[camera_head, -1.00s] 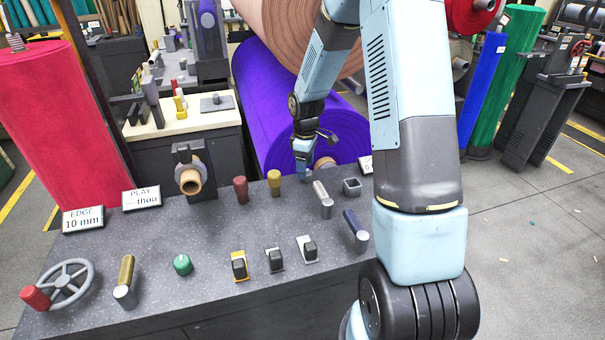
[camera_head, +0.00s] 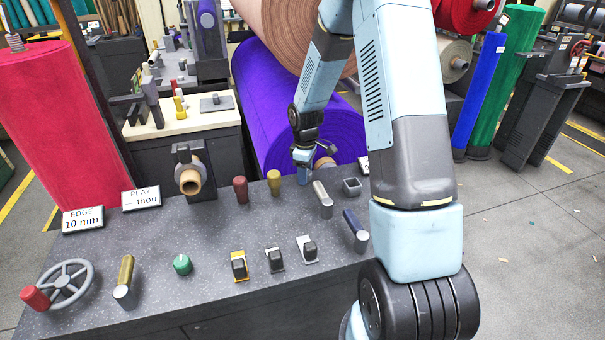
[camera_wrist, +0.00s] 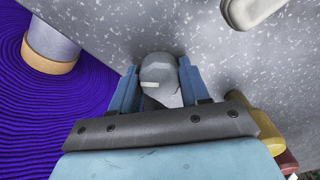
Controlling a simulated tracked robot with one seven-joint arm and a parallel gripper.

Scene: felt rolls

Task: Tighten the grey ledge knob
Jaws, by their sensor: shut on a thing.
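The grey ledge knob (camera_wrist: 159,72) stands on the speckled grey ledge in the wrist view, with a small pale mark on its side. My gripper (camera_wrist: 155,88) has its two blue fingers on either side of the knob, shut on it. In the head view my gripper (camera_head: 303,177) is at the back edge of the ledge, just right of the yellow knob (camera_head: 274,182). The grey knob is hidden behind my gripper there.
A red knob (camera_head: 241,190) stands left of the yellow one. A grey lever (camera_head: 323,199) and a square socket (camera_head: 352,187) are close on the right. The large purple felt roll (camera_head: 270,110) lies just behind the ledge. Switches and a handwheel (camera_head: 66,284) sit nearer.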

